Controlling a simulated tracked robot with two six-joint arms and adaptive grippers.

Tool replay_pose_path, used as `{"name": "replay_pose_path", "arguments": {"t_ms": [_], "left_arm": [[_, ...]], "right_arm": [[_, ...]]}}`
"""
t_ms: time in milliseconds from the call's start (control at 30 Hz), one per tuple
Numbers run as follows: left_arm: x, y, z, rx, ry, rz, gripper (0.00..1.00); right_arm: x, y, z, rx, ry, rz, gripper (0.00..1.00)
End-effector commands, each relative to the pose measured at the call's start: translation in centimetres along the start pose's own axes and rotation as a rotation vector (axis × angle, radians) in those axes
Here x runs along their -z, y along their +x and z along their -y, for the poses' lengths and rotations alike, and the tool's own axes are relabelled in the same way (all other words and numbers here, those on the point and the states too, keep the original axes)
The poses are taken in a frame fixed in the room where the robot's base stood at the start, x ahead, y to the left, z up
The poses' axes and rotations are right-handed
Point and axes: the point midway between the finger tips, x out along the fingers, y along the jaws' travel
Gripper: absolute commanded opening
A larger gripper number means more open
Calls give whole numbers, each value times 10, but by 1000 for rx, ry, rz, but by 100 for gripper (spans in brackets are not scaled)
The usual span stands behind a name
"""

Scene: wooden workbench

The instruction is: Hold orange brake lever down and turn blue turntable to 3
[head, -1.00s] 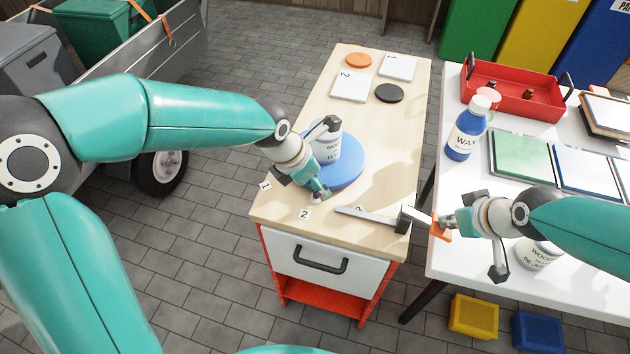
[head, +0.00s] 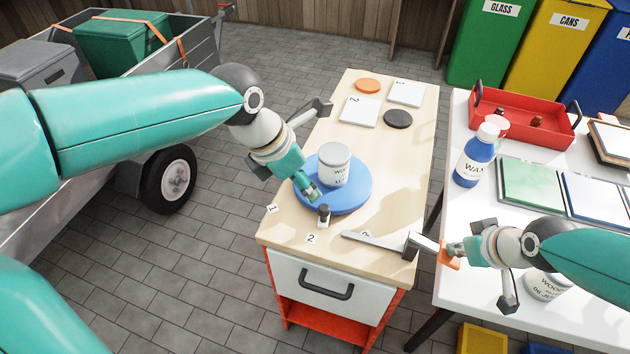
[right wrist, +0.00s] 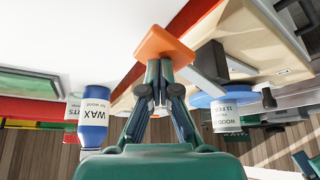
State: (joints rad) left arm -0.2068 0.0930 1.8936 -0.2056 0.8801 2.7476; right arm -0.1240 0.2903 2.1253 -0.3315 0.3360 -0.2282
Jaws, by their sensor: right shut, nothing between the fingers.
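The blue turntable (head: 352,198) bears a white can (head: 334,165) and has a dark upright peg (head: 323,214) at its near edge, close to label 2 (head: 311,238). My right gripper (head: 456,249) is shut and empty at the orange brake lever pad (head: 448,262). In the right wrist view its fingertips meet the pad (right wrist: 165,45); pressure cannot be told.
White tiles, an orange disc (head: 368,86) and a black disc (head: 398,119) lie at the cabinet's far end. On the white table to the right are a blue wax bottle (head: 476,158), a red tray (head: 524,120) and another can (head: 545,286) beneath my right arm.

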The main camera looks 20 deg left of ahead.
Motion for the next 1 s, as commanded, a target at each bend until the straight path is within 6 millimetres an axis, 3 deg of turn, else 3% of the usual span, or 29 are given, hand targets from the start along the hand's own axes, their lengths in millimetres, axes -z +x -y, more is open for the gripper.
{"name": "replay_pose_path", "arguments": {"t_ms": [33, 300, 333, 600, 733, 867, 1000], "left_arm": [[0, 0, 0, 0, 0, 0, 47], [2, 0, 1, 6, 111, -8, 2], [3, 0, 2, 12, 142, -11, 0], [1, -6, 29, 153, 536, 20, 0], [3, -9, 32, 249, 702, 82, 0], [7, -10, 22, 333, 810, 186, 0], [19, -11, -14, 377, 803, 329, 0]], "right_arm": [[-1, 0, 0, 1, 0, 2, 0], [-1, 0, 0, 1, 0, 2, 0], [-1, 0, 0, 1, 0, 2, 0], [-1, 0, 0, 1, 0, 2, 0], [-1, 0, 0, 1, 0, 2, 0], [-1, 0, 0, 1, 0, 2, 0], [-1, 0, 0, 1, 0, 2, 0]]}}
